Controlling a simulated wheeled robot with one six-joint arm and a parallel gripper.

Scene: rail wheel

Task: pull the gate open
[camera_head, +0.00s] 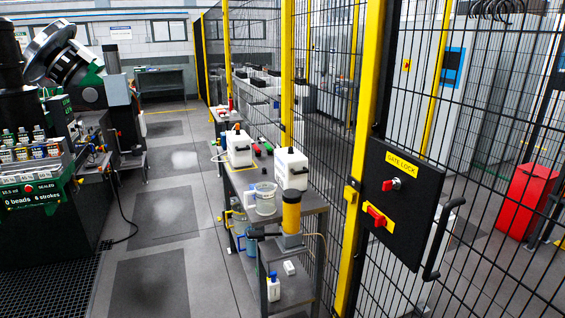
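The gate (492,165) is a black wire mesh panel at the right, beside a yellow post (362,150). A black lock box (401,200) labelled "GATE LOCK" is on it, with a red key-like knob (391,184) and a red switch on a yellow plate (378,217). A black bar handle (442,240) stands at the right edge of the box. The gate looks closed against the post, though the seam is partly hidden by the box. My gripper is not in view, and nothing is seen touching the handle.
A red bin (527,200) stands behind the mesh. A dark machine (45,230) is at the far left. The floor aisle (170,215) between is clear.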

